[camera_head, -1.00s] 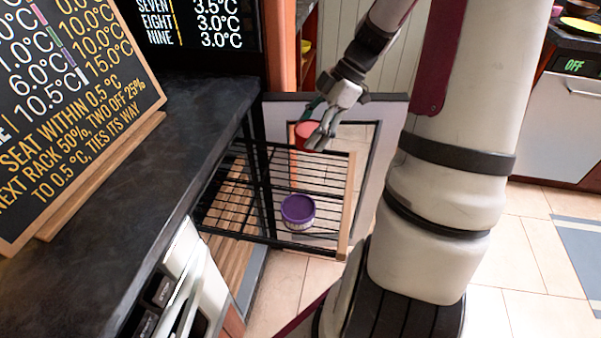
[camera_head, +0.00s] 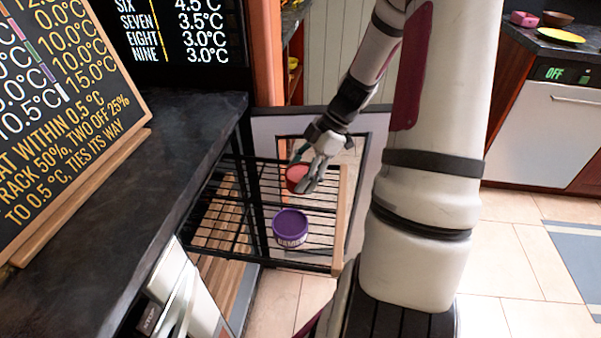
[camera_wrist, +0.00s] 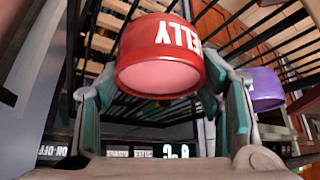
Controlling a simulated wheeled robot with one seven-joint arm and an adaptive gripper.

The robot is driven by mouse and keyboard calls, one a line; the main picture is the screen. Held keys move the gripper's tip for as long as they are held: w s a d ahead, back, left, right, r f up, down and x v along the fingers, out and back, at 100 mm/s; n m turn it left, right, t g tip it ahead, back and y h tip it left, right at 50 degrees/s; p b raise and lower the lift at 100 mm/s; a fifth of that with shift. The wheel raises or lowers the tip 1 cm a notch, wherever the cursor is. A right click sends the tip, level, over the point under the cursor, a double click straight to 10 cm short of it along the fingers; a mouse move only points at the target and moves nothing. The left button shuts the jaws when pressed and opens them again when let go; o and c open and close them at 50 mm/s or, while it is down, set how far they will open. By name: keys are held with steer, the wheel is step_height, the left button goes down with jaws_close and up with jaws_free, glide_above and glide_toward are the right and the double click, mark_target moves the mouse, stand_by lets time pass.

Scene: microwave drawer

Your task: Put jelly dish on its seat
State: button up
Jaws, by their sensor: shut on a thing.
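The jelly dish (camera_wrist: 160,55) is a red round dish with white "JELLY" lettering. In the wrist view it sits between the two fingers of my gripper (camera_wrist: 162,100), which is shut on it. In the head view my gripper (camera_head: 307,178) holds the red jelly dish (camera_head: 297,176) at the black wire rack (camera_head: 240,162), toward its back right. I cannot tell whether the dish touches the wires. A purple tub (camera_head: 290,228) with pale lettering stands on the rack in front of the dish. No marked seat is clear in these views.
The rack has a wooden front strip (camera_head: 340,220) on its right and an open door panel (camera_head: 370,135) behind. A dark counter (camera_head: 130,170) with a chalkboard (camera_head: 60,120) is at left. The rack's left part is bare. The purple tub (camera_wrist: 264,88) is close to my right-hand finger.

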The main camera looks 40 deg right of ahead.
steer(key=o, duration=1.4)
steer(key=shift+f, duration=0.1)
steer(key=p+v, duration=0.2)
steer(key=v, duration=1)
steer(key=s+a+r+m+g+h, duration=0.1)
steer(key=s+a+r+m+h, duration=0.15)
steer(key=a+r, duration=0.45)
steer(key=s+a+r+m+g+h, duration=0.1)
steer(key=s+a+r+m, duration=0.25)
steer(key=a, duration=0.75)
steer(key=s+a+m+h, duration=0.1)
steer(key=s+a+m, duration=0.1)
steer(key=s, duration=0.2)
steer(key=s+a+r+m, duration=0.1)
steer(key=s+a+m, duration=0.2)
steer(key=s, duration=0.2)
steer(key=s+a+m+t+h, duration=0.1)
steer(key=s+a+m, duration=0.1)
steer(key=s, duration=0.3)
steer(key=shift+a+r+m+h, duration=0.3)
steer(key=shift+a+r+h, duration=0.05)
steer(key=shift+a, duration=0.15)
